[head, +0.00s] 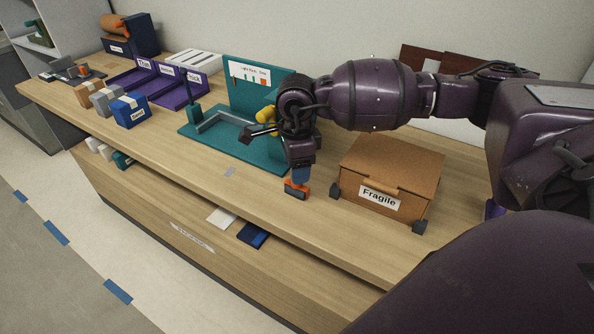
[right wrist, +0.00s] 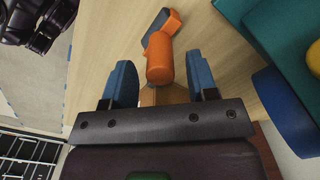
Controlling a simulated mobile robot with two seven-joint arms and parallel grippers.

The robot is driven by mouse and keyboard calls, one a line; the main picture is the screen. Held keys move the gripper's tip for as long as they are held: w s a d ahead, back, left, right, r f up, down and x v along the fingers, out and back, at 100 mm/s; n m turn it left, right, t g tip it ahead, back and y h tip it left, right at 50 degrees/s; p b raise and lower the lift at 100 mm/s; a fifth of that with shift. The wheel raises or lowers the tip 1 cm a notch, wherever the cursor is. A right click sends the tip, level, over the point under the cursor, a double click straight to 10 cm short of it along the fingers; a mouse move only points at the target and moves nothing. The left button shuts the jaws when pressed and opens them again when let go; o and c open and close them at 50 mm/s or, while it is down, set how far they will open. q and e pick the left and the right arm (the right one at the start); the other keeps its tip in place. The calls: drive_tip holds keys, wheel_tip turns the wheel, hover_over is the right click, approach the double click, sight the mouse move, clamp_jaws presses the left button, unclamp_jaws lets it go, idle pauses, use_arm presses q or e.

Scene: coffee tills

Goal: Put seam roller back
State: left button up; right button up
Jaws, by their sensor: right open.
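The seam roller (right wrist: 160,58) has an orange handle and a dark grey end, and lies on the wooden counter. In the head view the orange piece (head: 297,190) shows just below my right gripper, near the counter's front edge. My right gripper (head: 300,175) points down at it with blue fingers. In the right wrist view the right gripper (right wrist: 160,82) is open, and the near end of the handle shows between or just beyond the fingertips. I cannot tell whether they touch it.
A brown box (head: 393,172) labelled Fragile stands right of the gripper. A teal station (head: 258,90) with a sign stands to the left, partly behind my arm. Purple trays (head: 180,88) and several small boxes, one blue (head: 130,112), stand farther left. The counter's front strip is mostly clear.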

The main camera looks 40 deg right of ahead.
wheel_tip(320, 180, up, 10)
idle(0.4)
idle(0.5)
